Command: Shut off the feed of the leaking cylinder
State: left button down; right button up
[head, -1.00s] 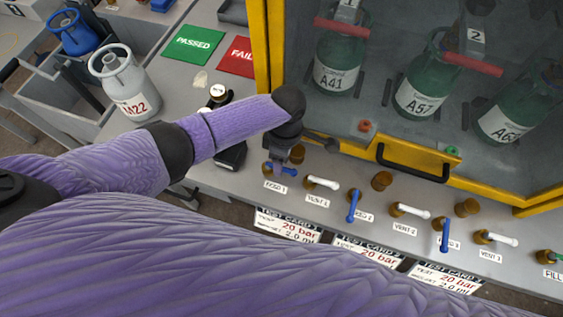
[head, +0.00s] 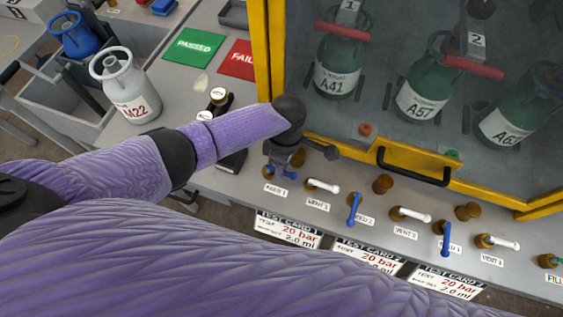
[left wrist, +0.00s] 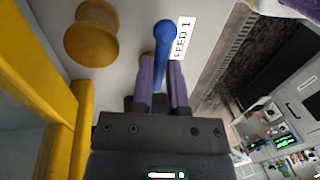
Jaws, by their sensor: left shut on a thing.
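The FEED 1 valve has a blue lever (head: 289,174) at the left end of the valve row in the head view, lying roughly along the row. My left gripper (head: 279,168) is over it and hides part of it. In the left wrist view the blue lever (left wrist: 163,48) stands between the two fingers (left wrist: 162,82), which are shut on it beside the FEED 1 label. The FEED 2 lever (head: 353,209) and a third blue lever (head: 446,238) point toward the front. Green cylinders A41 (head: 338,55), A57 (head: 422,103) and a third (head: 517,115) stand behind the glass. No leak is visible. My right gripper is not in view.
White vent levers (head: 322,186) alternate with the blue ones. The yellow frame (head: 262,60) and black door handle (head: 412,168) are close behind the valves. Grey cylinder M22 (head: 128,92) and the green PASSED mat (head: 195,45) are at the left.

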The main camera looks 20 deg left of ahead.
pick_arm(q)
jog(key=m+p, duration=0.2)
jog(key=p, duration=0.1)
jog(key=s+m+p, duration=0.1)
jog(key=shift+r+y+p, duration=0.25)
jog(key=shift+y+p, duration=0.05)
jog(key=shift+f+m+p, duration=0.1)
jog(key=shift+m+p, duration=0.25)
jog(key=shift+m, duration=0.15)
jog(key=m, duration=0.1)
jog(key=s+m+p, duration=0.1)
jog(key=m, duration=0.1)
jog(key=shift+a+m+t+y, duration=0.2)
jog(key=shift+m+t+y, duration=0.1)
jog(key=m, duration=0.1)
jog(key=m+p, duration=0.2)
jog(key=shift+s+a+m, duration=0.3)
jog(key=shift+s+a, duration=0.05)
jog(key=m, duration=0.1)
jog(key=m+t+p, duration=0.1)
jog(key=m, duration=0.1)
jog(key=shift+s+a+f+y, duration=0.1)
jog(key=shift+s+a+y, duration=0.1)
jog(key=shift+a+y, duration=0.2)
jog(key=shift+s+a+m+t+p, duration=0.1)
jog(key=shift+a+m+t+p, duration=0.1)
jog(key=shift+m, duration=0.65)
jog(key=shift+a+m+t+p, duration=0.1)
jog(key=shift+a+m+p, duration=0.1)
jog(key=shift+m, duration=0.65)
